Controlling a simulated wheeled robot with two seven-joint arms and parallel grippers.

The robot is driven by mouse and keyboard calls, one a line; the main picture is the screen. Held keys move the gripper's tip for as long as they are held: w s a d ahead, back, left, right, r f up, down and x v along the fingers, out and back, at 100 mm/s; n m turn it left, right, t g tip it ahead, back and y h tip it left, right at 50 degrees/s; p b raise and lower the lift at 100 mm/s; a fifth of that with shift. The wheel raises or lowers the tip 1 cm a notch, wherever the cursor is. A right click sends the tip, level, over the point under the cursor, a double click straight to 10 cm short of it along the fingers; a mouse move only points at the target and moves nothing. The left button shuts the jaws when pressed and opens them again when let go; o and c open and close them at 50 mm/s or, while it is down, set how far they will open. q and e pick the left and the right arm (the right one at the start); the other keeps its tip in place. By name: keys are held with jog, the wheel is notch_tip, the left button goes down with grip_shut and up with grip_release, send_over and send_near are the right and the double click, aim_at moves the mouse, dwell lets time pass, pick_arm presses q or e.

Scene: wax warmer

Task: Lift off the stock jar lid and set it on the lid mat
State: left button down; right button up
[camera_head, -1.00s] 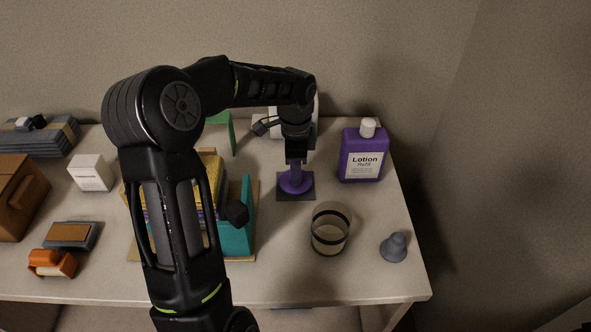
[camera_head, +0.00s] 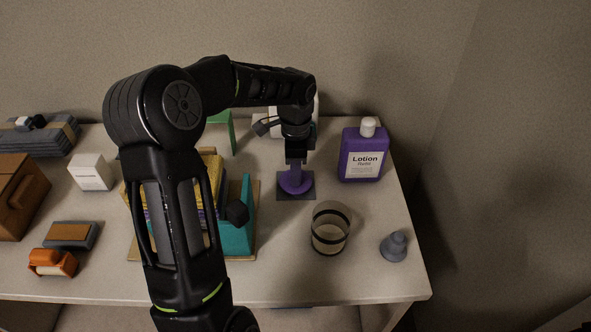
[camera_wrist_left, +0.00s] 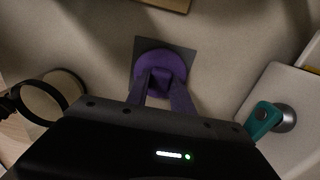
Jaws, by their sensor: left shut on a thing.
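The purple stock jar lid (camera_head: 296,184) is on or just above the dark square lid mat (camera_head: 297,195); I cannot tell whether it rests fully. My left gripper (camera_head: 296,168) points down and is shut on the lid's knob. In the left wrist view the purple lid (camera_wrist_left: 160,72) lies over the grey mat (camera_wrist_left: 140,52), with the fingers (camera_wrist_left: 161,90) closing on its knob. An open clear jar with dark bands (camera_head: 330,229), probably the stock jar, stands in front and to the right of the mat. My right gripper is not in view.
A purple lotion refill bottle (camera_head: 362,154) stands right of the mat. A small grey bell-shaped thing (camera_head: 394,247) is near the right table edge. A teal upright piece (camera_head: 238,222) stands left of the jar. A white box (camera_head: 91,172) is farther left.

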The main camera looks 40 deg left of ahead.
pick_arm(q)
jog(key=shift+f+b, duration=0.3)
jog(key=shift+f, duration=0.2)
dwell(0.5)
jog(key=c, duration=1)
grip_release()
jog(key=shift+c, duration=0.2)
jog(key=shift+r, duration=0.2)
jog(key=shift+r+p, duration=2.85)
jog(key=shift+r, duration=1)
